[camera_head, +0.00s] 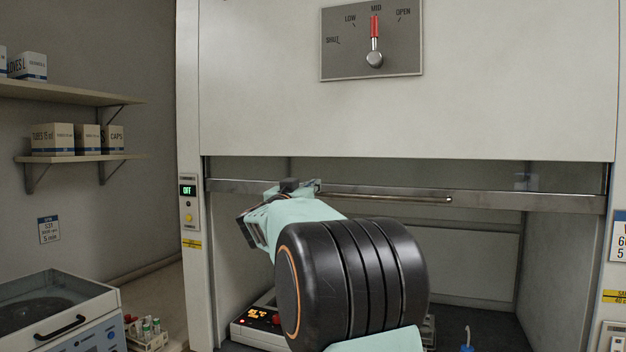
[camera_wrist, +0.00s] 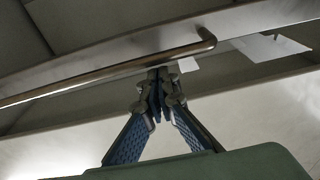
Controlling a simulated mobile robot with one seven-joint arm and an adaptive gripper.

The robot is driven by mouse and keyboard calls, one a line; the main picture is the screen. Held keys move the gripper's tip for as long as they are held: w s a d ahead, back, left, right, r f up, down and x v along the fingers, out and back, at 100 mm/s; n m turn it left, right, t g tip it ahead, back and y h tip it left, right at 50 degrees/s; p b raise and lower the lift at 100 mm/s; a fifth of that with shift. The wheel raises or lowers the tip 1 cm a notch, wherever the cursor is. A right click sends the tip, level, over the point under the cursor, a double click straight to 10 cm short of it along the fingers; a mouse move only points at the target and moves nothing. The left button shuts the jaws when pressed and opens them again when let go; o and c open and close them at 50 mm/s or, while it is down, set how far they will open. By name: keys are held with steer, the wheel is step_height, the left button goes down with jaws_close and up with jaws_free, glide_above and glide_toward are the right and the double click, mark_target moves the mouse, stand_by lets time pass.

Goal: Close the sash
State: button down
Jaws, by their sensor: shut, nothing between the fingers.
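The fume hood sash is partly raised. Its metal bottom rail (camera_head: 500,198) crosses the hood opening, with open space below. A bar handle (camera_head: 410,198) runs along the rail; its left part is hidden behind my arm. The dial (camera_head: 372,42) above has its red pointer at MID. In the wrist view, the handle (camera_wrist: 120,68) runs diagonally and bends into the rail at its right end. My gripper (camera_wrist: 158,82) is shut and empty, its tips by the handle near that bend. I cannot tell whether they touch it. My arm mostly hides the gripper in the head view.
A control strip (camera_head: 189,205) reading OFF is on the hood's left post. Inside the hood are a device with red lights (camera_head: 258,320) and a blue-tipped bottle (camera_head: 467,340). A benchtop machine (camera_head: 60,315) and a tube rack (camera_head: 146,335) stand left; shelves (camera_head: 75,158) hold boxes.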

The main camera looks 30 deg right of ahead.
steer(key=shift+f, duration=0.15)
step_height(320, 180, down, 59)
steer(key=b, duration=3.5)
